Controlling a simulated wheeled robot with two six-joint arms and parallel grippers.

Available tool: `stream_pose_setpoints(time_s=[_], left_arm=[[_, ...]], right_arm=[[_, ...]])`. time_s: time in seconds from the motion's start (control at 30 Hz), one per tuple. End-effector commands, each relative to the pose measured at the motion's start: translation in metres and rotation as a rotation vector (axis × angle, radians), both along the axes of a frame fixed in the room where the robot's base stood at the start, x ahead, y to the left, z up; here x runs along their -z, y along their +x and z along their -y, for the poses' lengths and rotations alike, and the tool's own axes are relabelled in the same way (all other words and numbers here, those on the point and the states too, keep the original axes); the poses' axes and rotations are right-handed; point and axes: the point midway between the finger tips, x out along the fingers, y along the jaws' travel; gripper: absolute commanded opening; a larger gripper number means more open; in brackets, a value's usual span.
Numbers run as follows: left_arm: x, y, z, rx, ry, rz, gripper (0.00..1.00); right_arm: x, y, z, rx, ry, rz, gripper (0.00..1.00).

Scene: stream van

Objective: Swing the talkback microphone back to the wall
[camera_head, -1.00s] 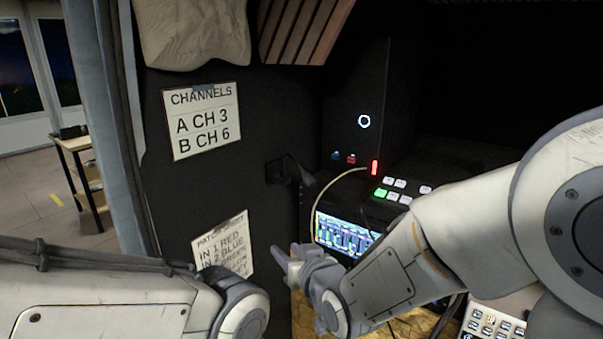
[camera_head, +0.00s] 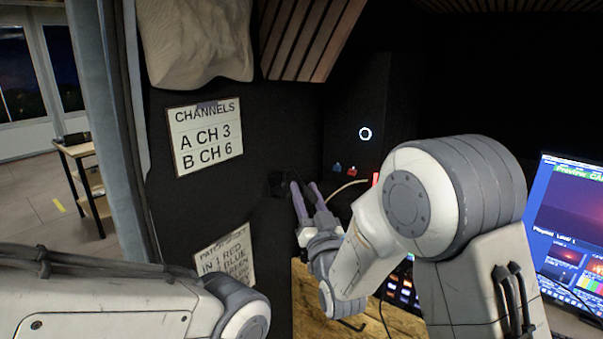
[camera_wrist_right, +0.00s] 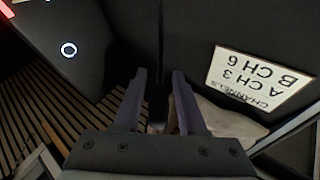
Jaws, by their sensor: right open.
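The black wall mount of the talkback microphone (camera_head: 277,183) shows on the dark wall, left of my right gripper in the head view. The rest of the microphone is hidden or lost against the dark background. My right gripper (camera_head: 303,186) is raised with its fingers open, just right of the mount. In the right wrist view the two fingers (camera_wrist_right: 159,75) stand apart, with a dark strip of wall between them; I cannot tell whether any part of the microphone lies between them. My left arm crosses the lower left, but its gripper is out of view.
A CHANNELS sign (camera_head: 206,136) and a lower patch sign (camera_head: 224,258) are on the wall. A pale cable (camera_head: 345,189) curves behind my right gripper. A lit monitor (camera_head: 572,235) stands at the right, and a wooden desk top (camera_head: 310,300) lies below.

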Motion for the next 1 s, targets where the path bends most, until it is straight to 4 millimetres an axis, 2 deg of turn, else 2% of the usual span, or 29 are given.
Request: stream_pose_setpoints(time_s=[0.03, 0.2, 0.57, 0.6, 0.7, 1.0], left_arm=[[-0.009, 0.0, 0.0, 0.0, 0.0, 0.0, 0.0], [-0.017, 0.0, 0.0, -0.001, 0.0, 0.0, 0.0], [-0.018, 0.0, 0.0, -0.001, 0.0, 0.0, 0.0], [-0.018, 0.0, 0.0, -0.001, 0.0, 0.0, 0.0], [-0.018, 0.0, 0.0, -0.001, 0.0, 0.0, 0.0], [-0.018, 0.0, 0.0, -0.001, 0.0, 0.0, 0.0]], right_arm=[[-0.007, 0.008, -0.002, 0.001, 0.0, -0.001, 0.4], [-0.012, 0.025, -0.007, 0.0, -0.001, -0.002, 0.4], [-0.012, 0.031, -0.009, 0.0, -0.001, -0.002, 0.4], [-0.012, 0.03, -0.009, 0.0, -0.001, -0.002, 0.33], [-0.012, 0.03, -0.009, 0.0, -0.001, -0.002, 0.0], [-0.012, 0.03, -0.009, -0.001, -0.001, -0.002, 0.0]])
